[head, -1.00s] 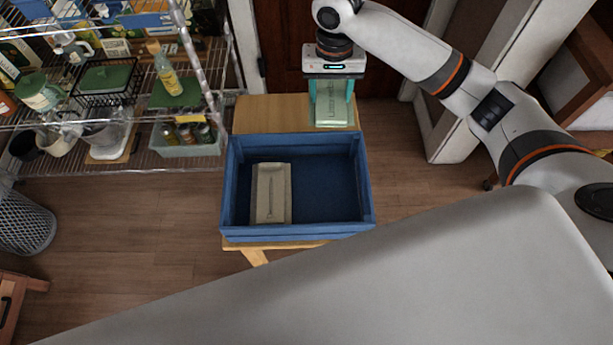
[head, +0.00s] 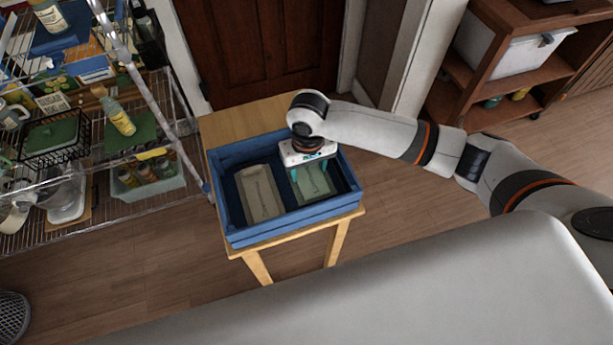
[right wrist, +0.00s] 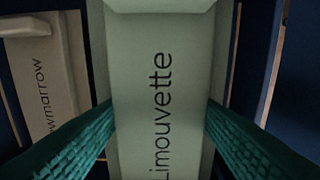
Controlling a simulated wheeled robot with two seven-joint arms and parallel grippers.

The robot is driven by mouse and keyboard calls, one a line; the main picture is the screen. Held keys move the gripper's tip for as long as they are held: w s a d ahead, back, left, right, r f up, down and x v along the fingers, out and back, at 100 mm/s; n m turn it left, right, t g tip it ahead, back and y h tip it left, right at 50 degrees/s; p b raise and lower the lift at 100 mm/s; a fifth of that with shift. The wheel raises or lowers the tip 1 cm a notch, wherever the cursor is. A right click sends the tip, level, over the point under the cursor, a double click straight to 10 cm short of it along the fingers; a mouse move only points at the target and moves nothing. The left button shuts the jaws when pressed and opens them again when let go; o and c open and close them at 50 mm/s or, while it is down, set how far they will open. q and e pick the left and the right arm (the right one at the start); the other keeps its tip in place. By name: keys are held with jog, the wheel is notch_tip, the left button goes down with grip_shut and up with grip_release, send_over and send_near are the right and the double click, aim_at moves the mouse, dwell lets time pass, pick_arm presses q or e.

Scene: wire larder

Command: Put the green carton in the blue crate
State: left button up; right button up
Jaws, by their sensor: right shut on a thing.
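The green carton (head: 313,181) is inside the right part of the blue crate (head: 289,228) in the head view. In the right wrist view the pale green carton (right wrist: 158,95), lettered "Limouvette", fills the middle between my teal fingers. My right gripper (head: 309,171) reaches down into the crate and is shut on the carton. Whether the carton's underside touches the crate floor is hidden. My left gripper is in neither view.
A beige carton (head: 260,192) lies in the crate's left part, beside the green one. The crate stands on a wooden table (head: 235,122). A wire rack (head: 110,225) with jars and boxes stands close to the left.

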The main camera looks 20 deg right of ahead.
aim_at(308, 172)
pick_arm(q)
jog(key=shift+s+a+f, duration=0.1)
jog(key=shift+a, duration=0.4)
pick_arm(e)
jog(key=shift+f, duration=1.8)
jog(key=o, duration=1)
jog(key=shift+f, duration=0.15)
jog(key=shift+c, duration=0.2)
notch_tip(308, 172, up, 12)
jog(key=shift+r, duration=0.2)
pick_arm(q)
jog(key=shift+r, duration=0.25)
